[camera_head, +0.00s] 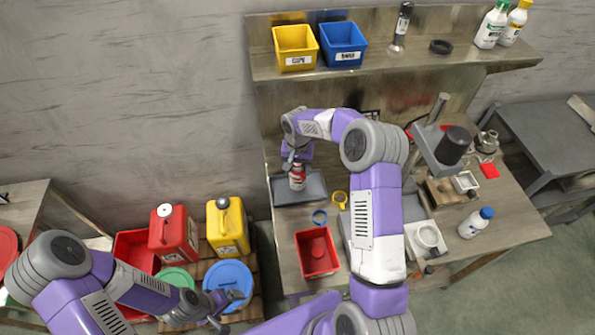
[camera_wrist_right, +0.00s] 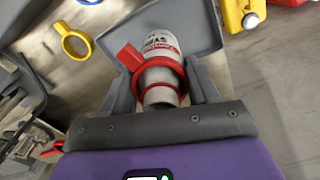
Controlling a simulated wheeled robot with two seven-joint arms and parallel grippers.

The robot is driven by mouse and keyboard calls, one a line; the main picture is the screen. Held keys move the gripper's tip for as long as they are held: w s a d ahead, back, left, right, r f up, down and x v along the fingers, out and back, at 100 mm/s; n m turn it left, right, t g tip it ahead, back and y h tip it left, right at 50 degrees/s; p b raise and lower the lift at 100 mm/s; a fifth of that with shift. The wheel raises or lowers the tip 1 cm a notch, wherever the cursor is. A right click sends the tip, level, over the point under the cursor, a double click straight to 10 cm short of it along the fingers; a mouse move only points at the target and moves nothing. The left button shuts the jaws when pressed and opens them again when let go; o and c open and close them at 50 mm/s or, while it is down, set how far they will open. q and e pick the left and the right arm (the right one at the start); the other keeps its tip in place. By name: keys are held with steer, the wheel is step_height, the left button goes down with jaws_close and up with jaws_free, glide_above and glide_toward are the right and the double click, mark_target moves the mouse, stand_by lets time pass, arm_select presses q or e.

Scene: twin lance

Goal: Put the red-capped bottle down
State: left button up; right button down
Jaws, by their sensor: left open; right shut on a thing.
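The red-capped bottle (camera_head: 297,178) is a small white container with red parts, held upright or nearly so at the grey tray (camera_head: 284,196) on the bench. My right gripper (camera_head: 298,163) is above it and shut on it. In the right wrist view the bottle (camera_wrist_right: 159,46) shows a white label with red and dark print, and a red ring with a side tab sits between the fingers of my right gripper (camera_wrist_right: 161,95). The tray (camera_wrist_right: 199,17) lies behind it; whether the base touches it I cannot tell. My left gripper (camera_head: 232,302) is open and empty by the blue lid.
A red bin (camera_head: 318,270), a blue ring (camera_head: 319,217) and a yellow ring (camera_head: 340,198) lie near the tray. A white blue-capped bottle (camera_head: 475,223) stands at the right. A shelf (camera_head: 420,58) with bins overhangs the bench's back. Red and yellow canisters stand at lower left.

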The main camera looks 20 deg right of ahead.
steer(key=shift+w+f, duration=0.1)
steer(key=shift+f, duration=0.95)
steer(key=shift+c, duration=1.3)
jaws_free()
steer(key=shift+f, duration=0.15)
step_height(320, 180, up, 12)
steer(key=shift+r, duration=0.15)
